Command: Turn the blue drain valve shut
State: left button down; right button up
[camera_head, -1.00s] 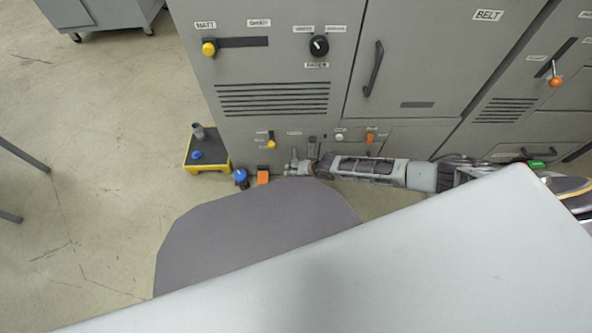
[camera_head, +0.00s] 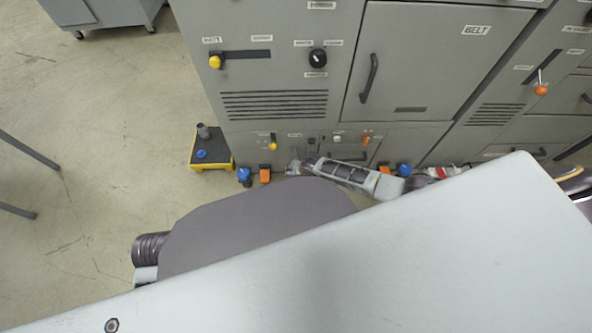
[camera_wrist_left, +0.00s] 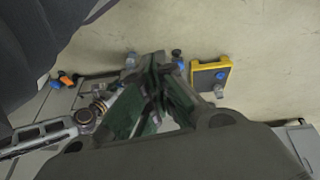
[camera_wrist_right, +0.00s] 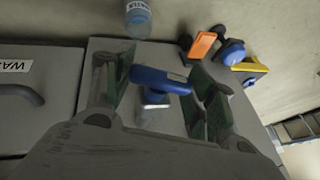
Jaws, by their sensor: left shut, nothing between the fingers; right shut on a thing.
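The blue drain valve (camera_wrist_right: 160,80) shows in the right wrist view as a blue lever handle on a pale metal stem, low on the grey machine. In the head view my right gripper (camera_head: 297,165) is at the machine's foot, small and pale, and I cannot make out the valve there. My left gripper (camera_wrist_left: 162,68) is shut and empty in the left wrist view, above the floor and apart from the valve. The head view does not show it clearly.
A grey machine (camera_head: 270,80) with knobs and labels stands ahead. At its foot are a blue knob (camera_head: 244,174), an orange block (camera_head: 265,174) and a yellow-edged tray (camera_head: 194,165). A bottle (camera_wrist_right: 138,18) shows in the right wrist view. Open floor (camera_head: 90,190) lies to the left.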

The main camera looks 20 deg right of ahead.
jog(key=shift+s+h+p, duration=0.1)
jog(key=shift+h+p, duration=0.3)
jog(key=shift+p, duration=0.15)
jog(key=shift+a+g+h+p, duration=0.1)
jog(key=shift+g+h+p, duration=0.35)
jog(key=shift+h, duration=0.15)
pick_arm(q)
jog(key=shift+s+a+r+g+y, duration=0.2)
jog(key=shift+a+r+g+y, duration=0.15)
jog(key=shift+a+r, duration=0.2)
pick_arm(e)
jog(key=shift+h, duration=0.3)
pick_arm(q)
jog(key=shift+f, duration=0.3)
pick_arm(e)
jog(key=shift+n+h, duration=0.3)
jog(key=shift+h, duration=0.1)
jog(key=o, duration=1)
pick_arm(q)
jog(key=shift+r, duration=0.1)
pick_arm(e)
jog(key=shift+o, duration=0.2)
pick_arm(q)
jog(key=shift+r, duration=0.1)
pick_arm(e)
jog(key=shift+r, duration=0.15)
